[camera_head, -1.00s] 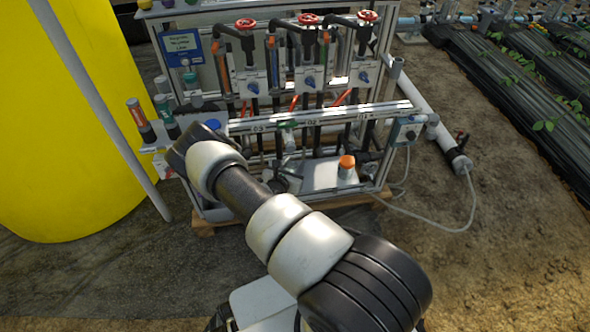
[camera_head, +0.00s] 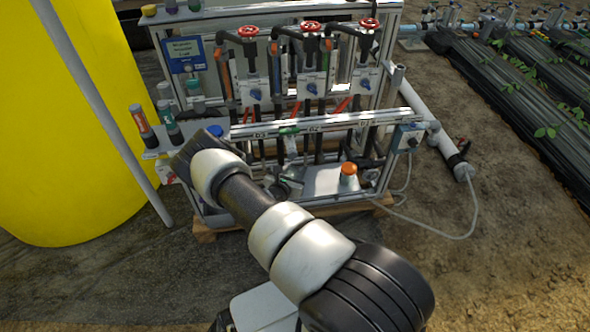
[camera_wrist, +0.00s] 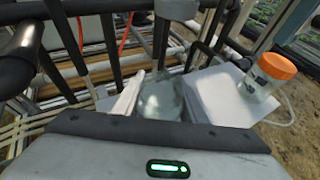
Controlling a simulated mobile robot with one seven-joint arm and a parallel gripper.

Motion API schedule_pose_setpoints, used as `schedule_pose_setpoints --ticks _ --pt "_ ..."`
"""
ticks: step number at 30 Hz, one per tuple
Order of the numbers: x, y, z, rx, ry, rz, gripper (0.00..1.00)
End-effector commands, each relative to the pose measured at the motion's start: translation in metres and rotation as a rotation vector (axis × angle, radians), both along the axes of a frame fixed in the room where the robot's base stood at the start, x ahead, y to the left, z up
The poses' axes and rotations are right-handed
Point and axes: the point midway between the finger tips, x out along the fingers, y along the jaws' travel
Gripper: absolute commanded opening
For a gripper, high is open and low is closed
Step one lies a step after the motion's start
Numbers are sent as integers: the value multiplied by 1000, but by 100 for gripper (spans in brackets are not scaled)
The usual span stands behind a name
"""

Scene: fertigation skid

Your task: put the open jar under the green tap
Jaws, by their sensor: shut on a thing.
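The green tap (camera_head: 289,131) sits on the front rail of the skid, left of the middle, in the head view. In the wrist view a clear, round glass jar (camera_wrist: 162,100) shows just beyond the dark front edge of my gripper (camera_wrist: 160,113). My gripper is shut on this open jar; its fingertips are mostly hidden. A pale, slanted piece (camera_wrist: 127,97) shows beside the jar on the left; I cannot tell what it is.
Dark pipes and the rail (camera_head: 345,122) crowd the skid. Several bottles stand on the left shelf (camera_head: 160,153).

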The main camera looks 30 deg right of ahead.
Motion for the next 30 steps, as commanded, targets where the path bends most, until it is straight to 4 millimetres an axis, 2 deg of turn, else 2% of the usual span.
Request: schedule_pose_setpoints --ticks 5,6,10,22,26,30 --pt "0 0 -3 0 0 0 16" --pt "0 0 -3 0 0 0 39" --pt "0 0 -3 0 0 0 59" --pt "-5 6 2 0 0 0 59" --pt "-19 21 12 1 1 2 59" --pt "-41 43 26 -1 2 3 59"
